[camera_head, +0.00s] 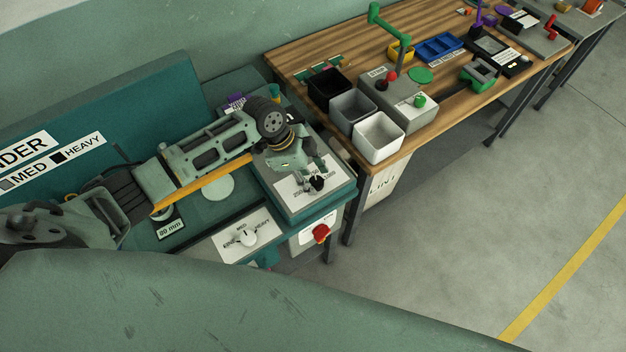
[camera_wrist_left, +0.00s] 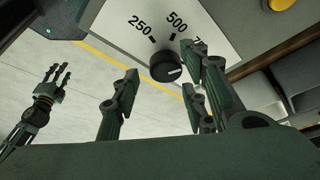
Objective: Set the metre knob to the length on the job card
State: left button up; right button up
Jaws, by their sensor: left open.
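A black metre knob (camera_head: 316,183) stands on a white dial plate on the teal machine's right block. In the left wrist view the knob (camera_wrist_left: 165,66) shows a short white line pointing right, towards a partly hidden number starting with 7. The dial (camera_wrist_left: 197,18) also reads 250 and 500. My left gripper (camera_head: 311,176) is open; its fingers (camera_wrist_left: 160,98) are spread at either side of the knob, and I cannot tell whether they touch it. A second hand, apparently my right gripper (camera_wrist_left: 52,82), is small at the left there. I cannot pick out a job card.
A second dial plate with a white knob (camera_head: 248,237) reads MED and HEAVY. A red knob (camera_head: 321,232) sits on the machine's front. A small sign (camera_head: 170,230) ends in mm. A wooden bench (camera_head: 330,40) with bins stands behind; open floor lies right.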

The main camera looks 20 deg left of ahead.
pick_arm(q)
jog(key=v, duration=0.9)
jog(key=shift+a+r, duration=0.2)
jog(key=shift+r, duration=0.2)
jog(key=shift+s+f, duration=0.1)
